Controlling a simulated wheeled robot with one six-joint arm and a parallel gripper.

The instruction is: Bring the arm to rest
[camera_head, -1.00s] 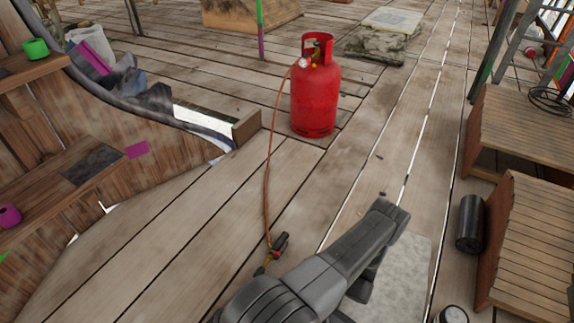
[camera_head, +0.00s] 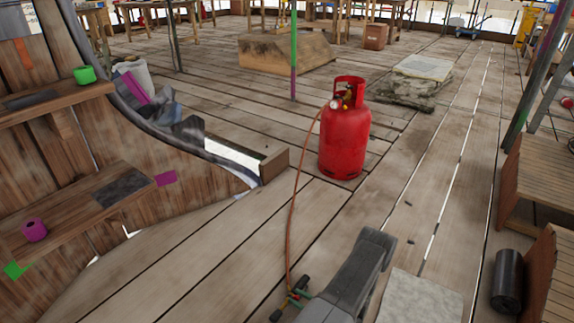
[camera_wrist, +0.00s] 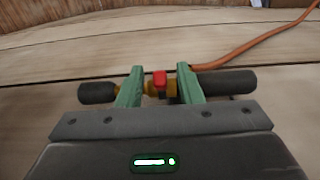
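My gripper (camera_wrist: 160,88) shows two green fingers standing apart in the wrist view. A gas torch (camera_wrist: 225,81) with dark cylindrical ends, brass parts and a red knob lies crosswise at the fingers. The knob is between them; whether the fingers press on the torch or only straddle it, I cannot tell. In the head view, the torch (camera_head: 277,314) and part of my gripper (camera_head: 296,299) show at the bottom centre, partly hidden by my arm. An orange hose (camera_head: 291,210) runs from the torch to an upright red gas cylinder (camera_head: 344,143).
A wooden curved structure with shelves (camera_head: 70,95) is at the left. Wooden crates (camera_head: 547,175) and a black roll (camera_head: 508,281) stand at the right. A pale slab (camera_head: 420,297) lies right of my arm. Plank floor (camera_head: 200,250) is clear left of the hose.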

